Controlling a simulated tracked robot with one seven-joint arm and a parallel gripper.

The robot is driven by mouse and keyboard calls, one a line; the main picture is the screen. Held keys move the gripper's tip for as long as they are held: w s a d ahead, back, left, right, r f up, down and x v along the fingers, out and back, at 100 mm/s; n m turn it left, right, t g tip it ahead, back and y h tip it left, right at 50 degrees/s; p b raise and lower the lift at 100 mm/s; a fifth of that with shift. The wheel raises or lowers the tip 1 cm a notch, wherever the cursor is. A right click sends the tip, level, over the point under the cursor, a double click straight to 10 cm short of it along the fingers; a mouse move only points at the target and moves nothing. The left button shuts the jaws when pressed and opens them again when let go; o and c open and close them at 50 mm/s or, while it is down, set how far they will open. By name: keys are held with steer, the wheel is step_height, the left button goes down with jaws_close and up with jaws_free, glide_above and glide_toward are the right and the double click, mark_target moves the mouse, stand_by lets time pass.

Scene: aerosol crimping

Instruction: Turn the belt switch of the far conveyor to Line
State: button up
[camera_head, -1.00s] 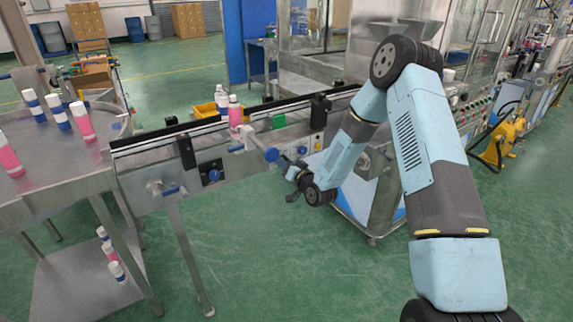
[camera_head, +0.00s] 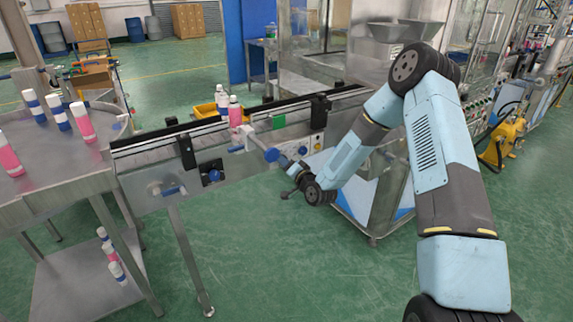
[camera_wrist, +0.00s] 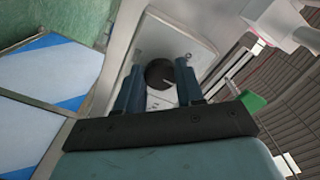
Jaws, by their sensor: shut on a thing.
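In the wrist view a round black switch knob (camera_wrist: 159,73) with a short white mark sits on a pale plate (camera_wrist: 205,52). My gripper (camera_wrist: 158,67) has its two blue-grey fingers on either side of the knob and is shut on it. The white mark points toward the right of the wrist picture. Lettering below the knob is partly hidden and too small to read. In the head view my gripper (camera_head: 289,174) is at the side of the conveyor (camera_head: 258,157), below its right part. The gripped knob cannot be made out there.
Another black switch (camera_head: 212,174) is on the conveyor's left side. A panel with coloured buttons (camera_head: 310,148) is just above my gripper. Pink bottles (camera_head: 235,112) stand by the belt. A round table (camera_head: 50,178) with bottles is at left; green floor lies open in front.

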steer(key=shift+w+d, duration=0.2)
steer(key=shift+d, duration=0.15)
steer(key=o, duration=0.7)
steer(key=shift+f, duration=0.1)
steer(key=o, duration=0.3)
steer(key=shift+a, duration=0.1)
steer(key=shift+o, duration=0.2)
steer(key=shift+s+a, duration=0.1)
steer(key=v, duration=1.3)
steer(key=shift+s+d, duration=0.25)
steer(key=shift+s, duration=0.05)
